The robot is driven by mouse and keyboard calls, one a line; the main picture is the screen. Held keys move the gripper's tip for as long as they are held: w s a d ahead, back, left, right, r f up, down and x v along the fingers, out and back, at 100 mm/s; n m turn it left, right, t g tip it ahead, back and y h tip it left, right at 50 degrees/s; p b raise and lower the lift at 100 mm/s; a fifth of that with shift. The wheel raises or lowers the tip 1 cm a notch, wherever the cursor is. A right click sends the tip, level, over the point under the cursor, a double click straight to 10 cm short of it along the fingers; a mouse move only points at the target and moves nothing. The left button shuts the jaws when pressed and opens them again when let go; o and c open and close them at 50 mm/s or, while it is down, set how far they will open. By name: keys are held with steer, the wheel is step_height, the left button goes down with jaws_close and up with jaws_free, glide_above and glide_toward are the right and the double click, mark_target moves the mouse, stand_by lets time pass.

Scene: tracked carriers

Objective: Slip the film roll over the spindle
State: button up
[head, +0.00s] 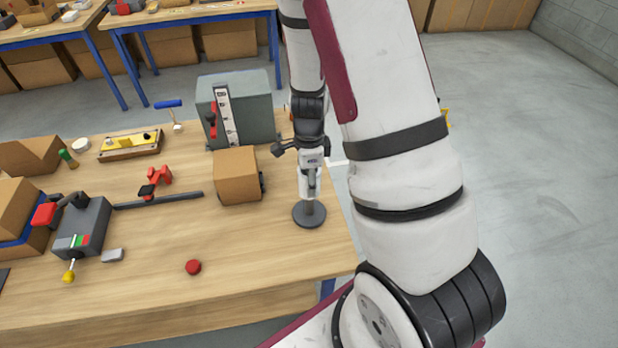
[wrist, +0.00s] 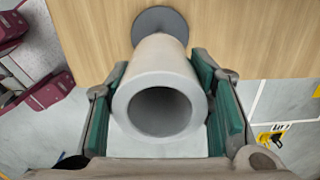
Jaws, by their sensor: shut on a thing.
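The film roll (wrist: 160,62) is a pale grey hollow tube. In the wrist view it sits between the green finger pads of my gripper (wrist: 165,110), its open near end facing the camera. The spindle's round dark grey base (head: 309,216) stands on the table near its right edge. The base also shows in the wrist view (wrist: 160,22), behind the roll's far end. My gripper (head: 311,180) points down over the base in the head view. No spindle tip shows inside the roll's dark bore. I cannot tell whether the roll is around the post or only above it.
A cardboard box (head: 237,176) stands close left of my gripper, with a grey machine (head: 240,108) behind it. A red knob (head: 193,267) and a grey device (head: 82,228) are farther left on the wooden table (head: 250,262). The table front is mostly clear.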

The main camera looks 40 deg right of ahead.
steer(key=shift+f+b, duration=0.6)
steer(key=shift+f, duration=0.65)
steer(key=shift+f, duration=0.35)
steer(key=shift+f+b, duration=0.55)
steer(key=shift+f, duration=0.1)
steer(key=o, duration=1.9)
steer(key=shift+c, duration=0.2)
step_height(320, 180, up, 12)
steer(key=p, duration=0.6)
stand_by(0.4)
